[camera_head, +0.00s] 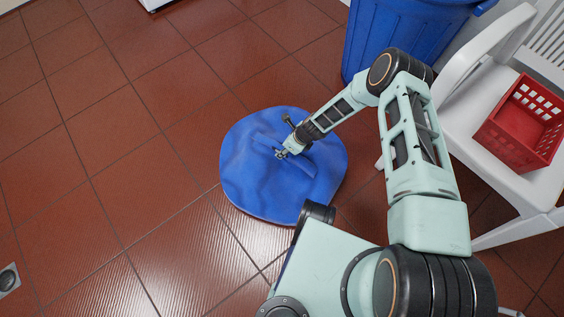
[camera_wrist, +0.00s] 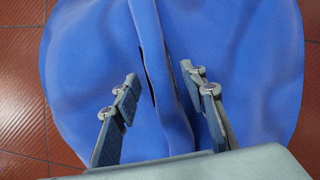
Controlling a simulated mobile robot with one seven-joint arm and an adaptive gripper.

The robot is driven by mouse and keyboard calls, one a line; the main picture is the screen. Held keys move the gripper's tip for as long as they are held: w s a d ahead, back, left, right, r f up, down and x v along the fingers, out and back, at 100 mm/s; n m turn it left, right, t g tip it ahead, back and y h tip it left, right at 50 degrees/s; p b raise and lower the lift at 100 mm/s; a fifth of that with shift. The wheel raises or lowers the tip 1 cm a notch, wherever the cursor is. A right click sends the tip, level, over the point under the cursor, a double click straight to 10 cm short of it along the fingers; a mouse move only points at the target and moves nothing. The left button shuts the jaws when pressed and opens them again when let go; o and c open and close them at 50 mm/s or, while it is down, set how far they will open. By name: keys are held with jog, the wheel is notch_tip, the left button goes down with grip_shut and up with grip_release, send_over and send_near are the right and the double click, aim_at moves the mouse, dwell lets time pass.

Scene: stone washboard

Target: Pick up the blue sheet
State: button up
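The blue sheet (camera_head: 245,180) lies on the tiled floor in a rough round shape, with a raised fold near its middle. In the wrist view the blue sheet (camera_wrist: 265,70) fills most of the picture, and the fold runs up between my two fingers. My gripper (camera_head: 281,154) is over the middle of the sheet, at the fold. In the wrist view my gripper (camera_wrist: 160,85) has its fingers apart, one on each side of the fold, with gaps between them and the cloth. Whether the fingertips touch the sheet cannot be told.
A blue bin (camera_head: 395,35) stands behind the sheet to the right. A white chair (camera_head: 480,110) with a red basket (camera_head: 520,125) on its seat is at the right.

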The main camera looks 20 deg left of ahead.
jog(key=shift+w+a+f, duration=0.1)
jog(key=shift+a+f, duration=0.1)
jog(key=shift+f, duration=0.2)
jog(key=shift+c, duration=0.3)
grip_shut()
jog(key=shift+r, duration=0.15)
